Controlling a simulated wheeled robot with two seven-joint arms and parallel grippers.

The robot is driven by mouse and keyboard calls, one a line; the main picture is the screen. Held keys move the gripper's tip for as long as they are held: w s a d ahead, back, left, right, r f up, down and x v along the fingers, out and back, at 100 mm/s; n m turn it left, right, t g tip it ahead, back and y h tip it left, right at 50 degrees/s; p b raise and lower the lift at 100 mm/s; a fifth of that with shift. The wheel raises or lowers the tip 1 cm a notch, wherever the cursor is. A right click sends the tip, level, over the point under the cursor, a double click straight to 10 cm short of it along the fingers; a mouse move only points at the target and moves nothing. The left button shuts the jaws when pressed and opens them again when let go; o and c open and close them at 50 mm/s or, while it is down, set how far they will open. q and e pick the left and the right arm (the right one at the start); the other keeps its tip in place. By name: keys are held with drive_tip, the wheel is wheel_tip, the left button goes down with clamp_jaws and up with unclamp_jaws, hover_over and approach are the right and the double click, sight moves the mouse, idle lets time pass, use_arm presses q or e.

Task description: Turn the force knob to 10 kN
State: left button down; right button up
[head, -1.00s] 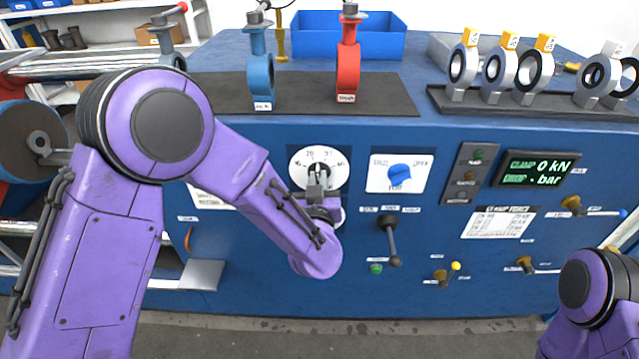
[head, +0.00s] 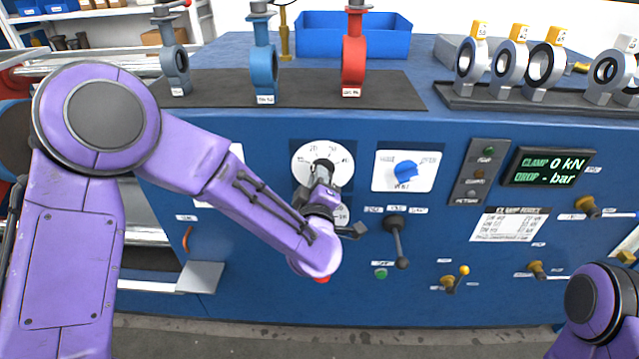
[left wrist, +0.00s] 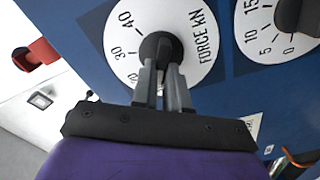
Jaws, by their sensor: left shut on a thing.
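The force knob (left wrist: 160,48) is dark and sits at the centre of a round white dial marked FORCE KN (left wrist: 205,55), with 30 and 40 readable in the left wrist view. My left gripper (left wrist: 164,75) is shut on this knob, its two fingers on either side. In the head view my left gripper (head: 322,176) covers the knob and part of the white dial (head: 308,158). The knob's pointer is hidden, so its setting cannot be read. The display (head: 548,167) reads CLAMP 0 kN. Only part of my right arm shows at the lower right.
A second white dial (left wrist: 255,40) lies close beside the force dial, below it in the head view and partly covered. A blue selector (head: 405,170) and a dark lever (head: 398,240) are to the right. Valves stand on the bench above, including a red one (head: 354,65).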

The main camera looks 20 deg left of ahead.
use_arm(q)
drive_tip(key=shift+f+n+b, duration=0.1)
drive_tip(key=shift+n+b, duration=0.25)
drive_tip(key=shift+n, duration=0.55)
drive_tip(key=c, duration=1.1)
unclamp_jaws()
drive_tip(key=shift+c, duration=0.2)
drive_tip(key=b+v, duration=0.1)
drive_tip(key=v, duration=0.9)
drive_tip(key=shift+s+b, duration=0.3)
drive_tip(key=shift+b, duration=0.1)
